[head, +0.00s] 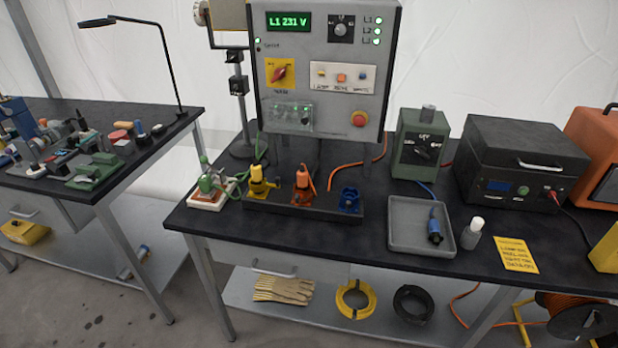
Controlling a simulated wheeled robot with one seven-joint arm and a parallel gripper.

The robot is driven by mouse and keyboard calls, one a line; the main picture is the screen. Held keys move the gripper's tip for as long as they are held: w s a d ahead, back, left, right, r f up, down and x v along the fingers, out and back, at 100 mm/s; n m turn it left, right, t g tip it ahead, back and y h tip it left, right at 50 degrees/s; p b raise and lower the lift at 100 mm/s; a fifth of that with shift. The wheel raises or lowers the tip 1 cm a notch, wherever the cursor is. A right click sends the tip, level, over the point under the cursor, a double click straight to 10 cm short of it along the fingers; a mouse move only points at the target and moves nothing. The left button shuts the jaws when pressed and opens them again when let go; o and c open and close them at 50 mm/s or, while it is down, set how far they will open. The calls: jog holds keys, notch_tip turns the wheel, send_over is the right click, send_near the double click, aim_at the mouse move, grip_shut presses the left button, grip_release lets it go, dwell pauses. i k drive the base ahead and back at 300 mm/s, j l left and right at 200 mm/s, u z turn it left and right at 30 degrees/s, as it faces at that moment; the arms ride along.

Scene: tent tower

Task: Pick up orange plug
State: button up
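The orange plug (302,179) stands upright in the middle place of a dark socket strip (330,208) at the front of the right-hand table. An orange cable shows just to its right, but I cannot tell whether it joins the plug. A yellow plug (259,185) sits in the place to its left. The place to its right is a blue socket (350,199) that looks empty. My gripper is not in this view.
A grey control panel (290,100) rises behind the strip. A green device (208,182) on a white base stands to the left. To the right are a grey tray (400,222) with a blue plug (434,228), a small bottle (472,234) and a green box (422,140).

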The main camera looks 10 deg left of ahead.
aim_at(303, 175)
jog(key=u, duration=0.6)
jog(key=i+l+u, duration=0.3)
jog(key=u, duration=0.15)
jog(key=i+l+u, duration=0.5)
jog(key=k+j, duration=0.05)
jog(key=k, duration=0.05)
